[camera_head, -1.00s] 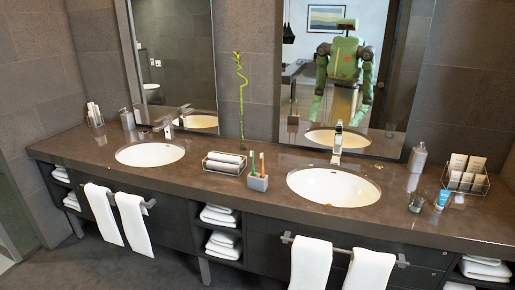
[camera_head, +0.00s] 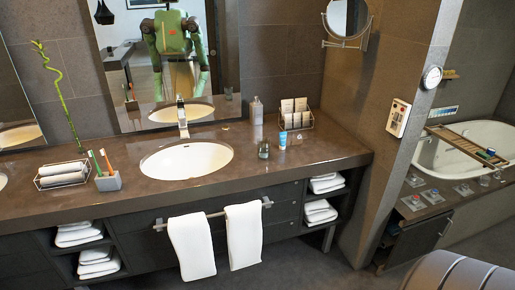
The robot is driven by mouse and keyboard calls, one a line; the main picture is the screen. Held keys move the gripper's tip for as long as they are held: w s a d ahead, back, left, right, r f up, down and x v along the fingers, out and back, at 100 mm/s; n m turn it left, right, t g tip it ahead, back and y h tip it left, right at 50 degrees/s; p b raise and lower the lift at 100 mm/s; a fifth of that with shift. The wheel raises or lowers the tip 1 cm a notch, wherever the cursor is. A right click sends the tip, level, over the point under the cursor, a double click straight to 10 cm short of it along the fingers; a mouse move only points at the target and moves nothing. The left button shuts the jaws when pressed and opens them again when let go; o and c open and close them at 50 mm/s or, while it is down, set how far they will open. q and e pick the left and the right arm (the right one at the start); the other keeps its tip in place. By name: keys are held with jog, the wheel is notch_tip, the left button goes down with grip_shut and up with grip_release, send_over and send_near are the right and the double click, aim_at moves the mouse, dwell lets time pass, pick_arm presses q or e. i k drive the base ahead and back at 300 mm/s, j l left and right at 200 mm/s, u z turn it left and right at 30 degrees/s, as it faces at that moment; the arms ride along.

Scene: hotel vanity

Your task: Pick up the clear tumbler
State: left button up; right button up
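A small clear glass (camera_head: 263,149), which looks like the tumbler, stands upright on the brown vanity counter (camera_head: 120,207). It is right of the right-hand sink, just left of a blue tube (camera_head: 283,140). Its inside is too small to make out. Neither of my grippers shows directly in the head view. The mirror shows a reflection of my green body and arms, but the grippers cannot be made out there.
A soap dispenser (camera_head: 257,111) and a wire rack of cards (camera_head: 294,113) stand behind the glass. The white sink (camera_head: 187,160) lies to its left. Two towels hang below the counter front. A wall ends the counter at right; a bathtub (camera_head: 470,148) lies beyond.

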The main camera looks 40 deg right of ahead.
aim_at(264, 149)
jog(key=z, duration=0.95)
jog(key=i+j, duration=0.05)
